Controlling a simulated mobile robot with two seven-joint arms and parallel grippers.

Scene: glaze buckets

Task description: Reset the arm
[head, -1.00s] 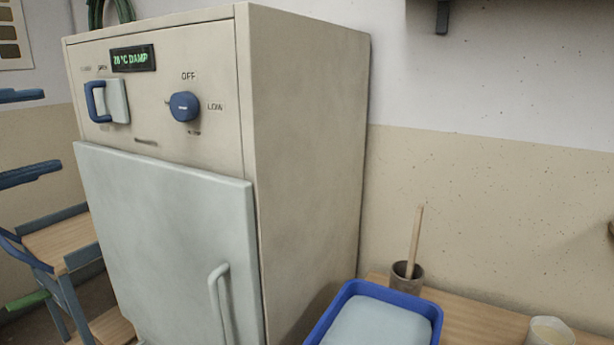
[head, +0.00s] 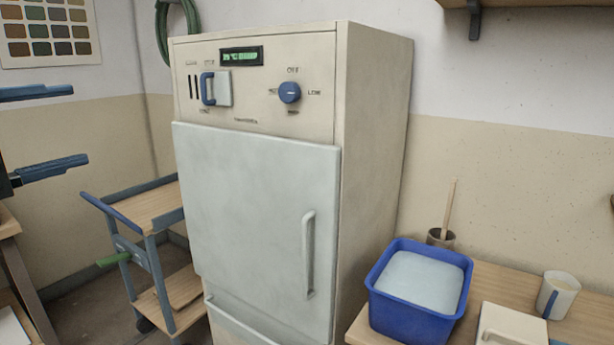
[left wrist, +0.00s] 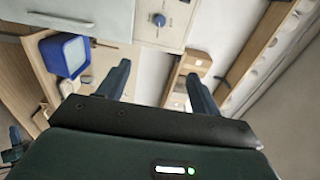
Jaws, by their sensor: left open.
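My left gripper (head: 80,124) is at the left edge of the head view, its two dark blue fingers spread apart with nothing between them. It is left of the cabinet and touches nothing. In the left wrist view, the open fingers (left wrist: 158,73) show empty as well.
A beige cabinet (head: 375,120) with a closed pale door (head: 255,210) and blue knob (head: 289,92) stands in the middle. Right of it, a blue tub (head: 410,312) and a mug (head: 557,296) stand on a wooden table. A trolley (head: 150,207) stands left.

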